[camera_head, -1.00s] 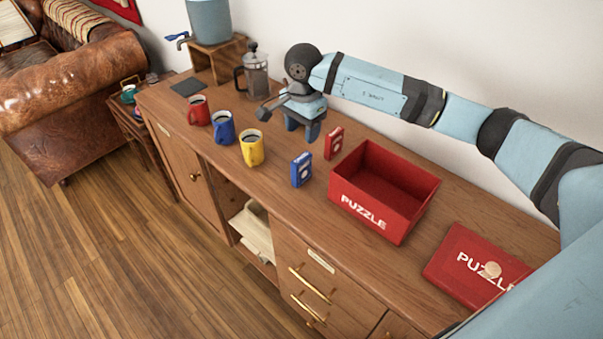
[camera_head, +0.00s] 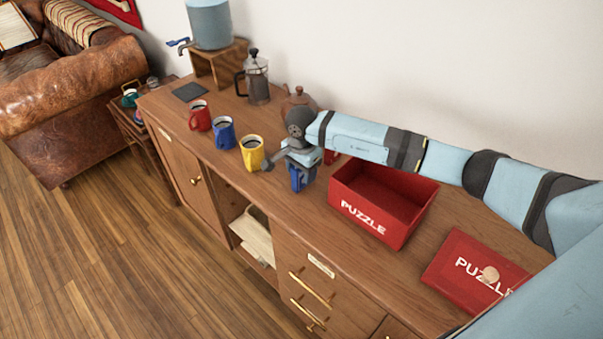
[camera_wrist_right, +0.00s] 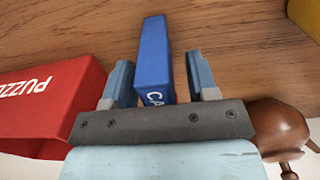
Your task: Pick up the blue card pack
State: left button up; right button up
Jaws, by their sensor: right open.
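The blue card pack (camera_head: 297,184) stands upright on the wooden cabinet top, mostly hidden by my right gripper in the head view. In the right wrist view the blue card pack (camera_wrist_right: 154,55) lies between the two fingers of my right gripper (camera_wrist_right: 162,82), with a gap to the finger on its right and a smaller one on its left. My right gripper (camera_head: 301,172) is open above and around the pack, pointing down. My left gripper is not in view.
A red puzzle box (camera_head: 383,203) stands open just right of the pack. A red card pack (camera_head: 331,157) is partly hidden behind my gripper. Yellow (camera_head: 252,153), blue (camera_head: 223,134) and red (camera_head: 200,117) mugs stand to the left. The red puzzle lid (camera_head: 474,268) lies at right.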

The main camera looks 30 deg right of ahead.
jog(key=shift+f, duration=0.45)
grip_shut()
jog(key=shift+r, duration=0.15)
